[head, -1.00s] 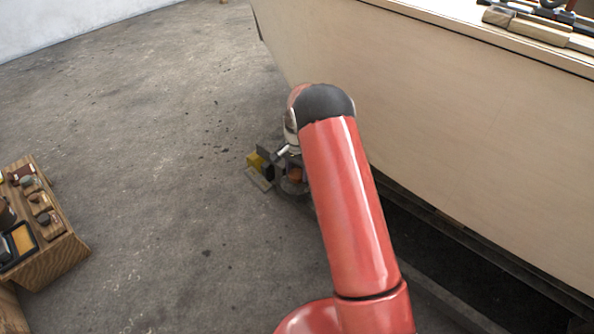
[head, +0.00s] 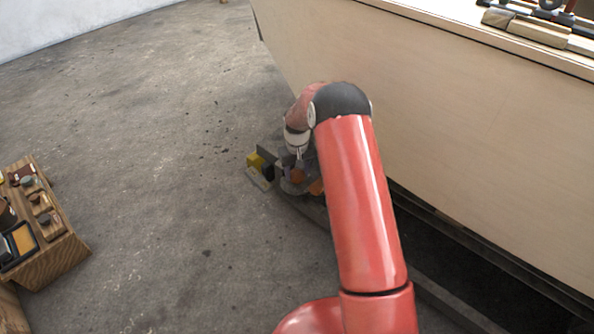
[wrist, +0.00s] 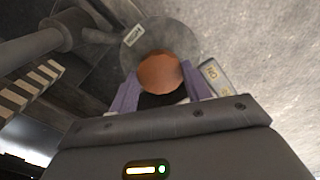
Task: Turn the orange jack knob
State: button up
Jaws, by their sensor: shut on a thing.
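The orange jack knob (wrist: 159,70) is a round, faceted cap in the upper middle of the wrist view, above a grey round plate (wrist: 185,40) with a small label. My gripper (wrist: 161,82) is shut on the knob, with one purple finger on each side of it. In the head view, the jack is low beside the pale hull, partly hidden by my red arm.
The pale plywood hull (head: 450,120) rises close on the right of my arm. A wooden bench (head: 55,250) with small items stands at far left. Open concrete floor (head: 170,150) lies between.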

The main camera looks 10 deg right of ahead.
aim_at(297, 173)
jog(key=n, duration=0.5)
jog(key=shift+n, duration=0.3)
dwell(0.5)
jog(key=o, duration=0.7)
jog(key=shift+r+p, duration=0.85)
jog(key=shift+r, duration=3.1)
